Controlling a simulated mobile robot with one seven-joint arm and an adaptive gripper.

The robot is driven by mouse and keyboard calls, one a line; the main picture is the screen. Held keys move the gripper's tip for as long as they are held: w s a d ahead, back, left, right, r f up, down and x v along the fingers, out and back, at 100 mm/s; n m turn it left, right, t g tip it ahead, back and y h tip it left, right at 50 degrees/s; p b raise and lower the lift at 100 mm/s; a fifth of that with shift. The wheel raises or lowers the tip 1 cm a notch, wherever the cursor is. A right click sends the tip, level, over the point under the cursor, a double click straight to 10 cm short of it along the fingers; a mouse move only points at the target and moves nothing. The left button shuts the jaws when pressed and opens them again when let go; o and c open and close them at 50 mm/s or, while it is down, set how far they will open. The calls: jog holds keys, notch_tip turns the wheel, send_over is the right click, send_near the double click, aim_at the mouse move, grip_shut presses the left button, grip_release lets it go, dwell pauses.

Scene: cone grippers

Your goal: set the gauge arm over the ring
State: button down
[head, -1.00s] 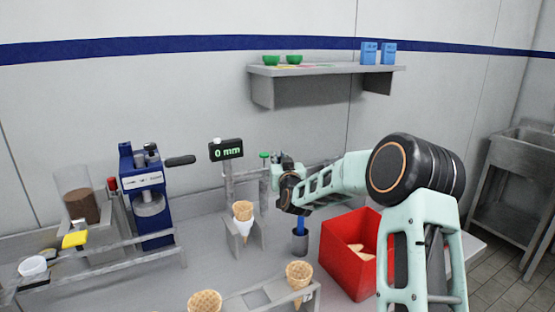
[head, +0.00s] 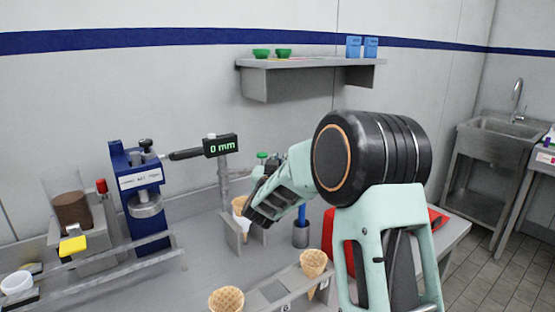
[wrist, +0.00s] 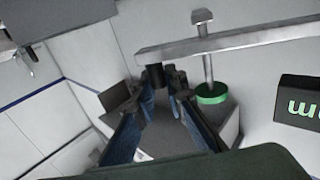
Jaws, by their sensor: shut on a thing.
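The gauge has a black display (head: 221,145) reading 0 mm on a grey post (head: 223,175); the display also shows in the wrist view (wrist: 300,101). The gauge arm (wrist: 240,42) is a grey bar in the wrist view, carrying a vertical stem with a green foot (wrist: 212,94). My gripper (wrist: 162,78) is shut on the dark knob (wrist: 153,74) at the bar's end. In the head view my gripper hides most of the bar and part of a cone (head: 239,204) in a stand below it. I cannot make out the ring clearly.
A blue press (head: 141,195) with a black handle stands left of the gauge. A metal cup (head: 301,234) with a blue tool, a red box (head: 437,218) and a rack (head: 270,297) with waffle cones (head: 313,263) are near my arm. A shelf (head: 300,78) hangs behind.

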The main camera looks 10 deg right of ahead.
jog(key=shift+s+a+h, duration=0.2)
jog(key=shift+s+h, duration=0.1)
jog(key=shift+s, duration=0.15)
jog(key=s+a+m+g+h+p, duration=0.4)
jog(key=s+a+m+g+h, duration=0.2)
jog(key=s+m+g+h, duration=0.2)
jog(key=shift+s+m+g+h+p, duration=0.5)
jog(key=shift+s+h, duration=0.4)
jog(key=shift+s, duration=0.45)
jog(key=shift+d, duration=0.1)
jog(key=c, duration=2.2)
grip_release()
jog(key=v, duration=0.7)
jog(key=shift+s+a, duration=0.15)
jog(key=shift+a, duration=0.1)
